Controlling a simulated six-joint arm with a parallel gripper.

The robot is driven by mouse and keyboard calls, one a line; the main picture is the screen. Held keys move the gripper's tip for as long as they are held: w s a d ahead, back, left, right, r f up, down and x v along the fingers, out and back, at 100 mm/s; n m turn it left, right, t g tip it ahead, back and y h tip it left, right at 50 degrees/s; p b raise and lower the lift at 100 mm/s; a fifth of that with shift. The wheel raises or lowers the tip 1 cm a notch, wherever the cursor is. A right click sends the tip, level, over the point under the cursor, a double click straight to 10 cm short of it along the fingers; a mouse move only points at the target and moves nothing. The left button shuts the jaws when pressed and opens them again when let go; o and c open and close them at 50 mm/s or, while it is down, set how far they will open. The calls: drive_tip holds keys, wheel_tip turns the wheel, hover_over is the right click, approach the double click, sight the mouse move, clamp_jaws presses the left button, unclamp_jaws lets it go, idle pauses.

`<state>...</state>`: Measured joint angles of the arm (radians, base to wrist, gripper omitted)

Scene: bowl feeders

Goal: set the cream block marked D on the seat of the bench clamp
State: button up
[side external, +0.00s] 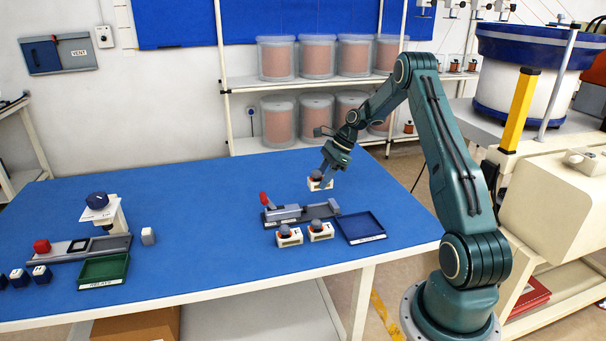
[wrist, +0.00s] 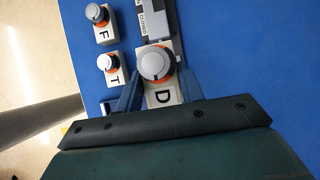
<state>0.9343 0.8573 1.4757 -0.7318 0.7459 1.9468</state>
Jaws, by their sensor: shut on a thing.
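The cream block marked D (wrist: 162,97) has a grey round knob on an orange collar; it also shows in the side view (side external: 320,185). My gripper (side external: 324,175) is shut on it, with one finger on each side in the wrist view (wrist: 160,88). The block appears held above the table, behind the right part of the bench clamp (side external: 290,214). The clamp is grey with a red handle at its left end. In the wrist view a label reading CLOSED shows on the clamp (wrist: 156,28). The block hides part of the clamp there.
Similar cream blocks marked F (wrist: 100,32) and T (wrist: 113,78) stand in front of the clamp. An empty blue tray (side external: 362,228) lies right of it. A green tray (side external: 104,270) and another fixture (side external: 70,250) are far left. The middle table is clear.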

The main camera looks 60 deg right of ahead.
hover_over(317, 211)
drive_tip(key=s+d, duration=0.1)
drive_tip(key=shift+s+f, duration=0.1)
drive_tip(key=shift+f, duration=2.3)
drive_tip(key=shift+f, duration=2.1)
drive_tip(key=shift+f, duration=0.35)
drive_tip(key=shift+f, duration=0.15)
drive_tip(key=o, duration=1.1)
